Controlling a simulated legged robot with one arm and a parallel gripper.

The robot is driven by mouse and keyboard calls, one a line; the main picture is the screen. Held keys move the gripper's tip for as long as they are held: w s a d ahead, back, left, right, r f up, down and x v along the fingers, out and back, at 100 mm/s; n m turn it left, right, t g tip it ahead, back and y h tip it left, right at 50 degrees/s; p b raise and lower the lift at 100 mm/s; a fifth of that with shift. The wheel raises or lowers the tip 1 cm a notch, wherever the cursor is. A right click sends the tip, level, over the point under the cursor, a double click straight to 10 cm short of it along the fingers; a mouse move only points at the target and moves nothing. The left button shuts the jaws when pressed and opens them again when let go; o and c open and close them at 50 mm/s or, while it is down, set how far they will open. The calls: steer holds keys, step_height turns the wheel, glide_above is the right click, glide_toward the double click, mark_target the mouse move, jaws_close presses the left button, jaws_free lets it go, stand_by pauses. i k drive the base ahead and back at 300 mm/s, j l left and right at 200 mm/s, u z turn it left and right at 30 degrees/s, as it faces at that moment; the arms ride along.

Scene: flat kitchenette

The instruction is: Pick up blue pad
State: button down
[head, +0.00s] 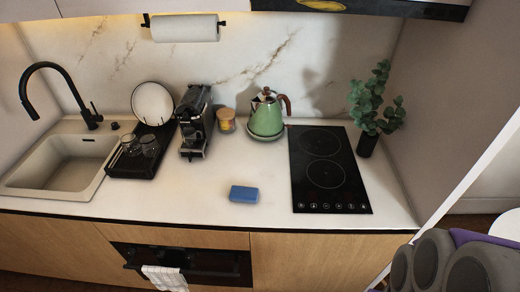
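The blue pad (244,194) is a small blue block lying flat on the white countertop (215,205), near its front edge. It sits left of the black cooktop, with clear counter around it. Part of my own arm, grey and purple, shows in the bottom right corner, far from the pad. My gripper does not show in this view.
A black cooktop (326,171) lies right of the pad. Behind stand a green kettle (266,117), a jar (226,121) and a black coffee machine (195,122). A black rack (133,165) with glasses and a sink (60,165) are at left. A plant (374,104) stands back right.

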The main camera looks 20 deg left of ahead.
mark_target(240, 194)
steer(key=j+u, duration=0.1)
steer(key=u, duration=0.3)
steer(key=i+u, duration=0.1)
steer(key=u, duration=0.35)
steer(key=i+u, duration=0.1)
steer(key=u, duration=0.3)
steer(key=i+u, duration=0.1)
steer(key=u, duration=0.3)
